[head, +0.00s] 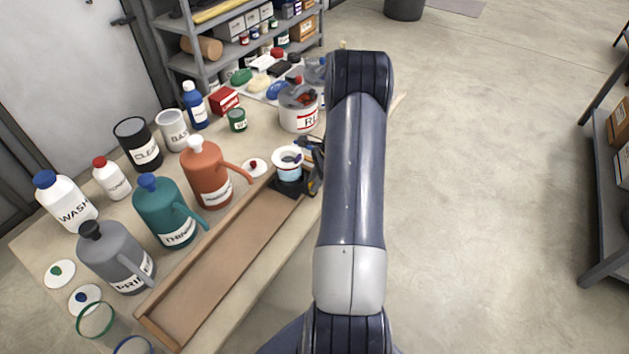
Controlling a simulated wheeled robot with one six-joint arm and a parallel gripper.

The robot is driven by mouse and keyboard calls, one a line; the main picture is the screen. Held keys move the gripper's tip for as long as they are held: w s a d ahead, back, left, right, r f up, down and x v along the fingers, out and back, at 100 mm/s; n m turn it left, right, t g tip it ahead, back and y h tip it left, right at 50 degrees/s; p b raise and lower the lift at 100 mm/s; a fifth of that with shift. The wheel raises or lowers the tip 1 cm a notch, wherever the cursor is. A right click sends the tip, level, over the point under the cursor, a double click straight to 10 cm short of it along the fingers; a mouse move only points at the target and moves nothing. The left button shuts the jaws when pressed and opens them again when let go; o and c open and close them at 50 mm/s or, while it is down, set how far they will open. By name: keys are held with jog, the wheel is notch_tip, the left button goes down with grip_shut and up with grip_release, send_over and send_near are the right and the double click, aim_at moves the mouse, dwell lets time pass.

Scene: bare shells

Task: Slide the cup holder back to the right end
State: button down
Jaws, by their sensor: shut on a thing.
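The cup holder (283,188) is a dark, flat carrier at the far, upper-right end of a long brown wooden track (215,262) with raised edges. A white cup (287,176) with a light-blue band stands upright in it, something dark and blue showing in its mouth. My gripper (311,166) is at the right side of the cup and holder, shut on the holder. My arm comes from the bottom of the view and hides much of the gripper and the holder's right side. The exact finger contact is hard to see.
Orange (207,174), teal (165,212) and grey (112,257) jugs stand close along the track's left side. Bottles and tins crowd the table behind. The track's near stretch is empty, and open floor lies right of my arm.

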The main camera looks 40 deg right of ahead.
jog(key=c, duration=1.2)
grip_release()
jog(key=shift+w+d, duration=0.1)
jog(key=shift+d, duration=0.15)
jog(key=shift+c, duration=0.2)
jog(key=b+v, duration=0.1)
jog(key=v, duration=0.9)
jog(key=shift+r, duration=0.4)
jog(key=p+x, duration=0.1)
jog(key=x, duration=0.9)
jog(key=shift+f, duration=0.2)
jog(key=shift+a+f, duration=0.2)
jog(key=shift+a, duration=0.05)
jog(key=shift+s+a, duration=0.4)
jog(key=shift+a, duration=0.45)
jog(key=shift+d, duration=0.1)
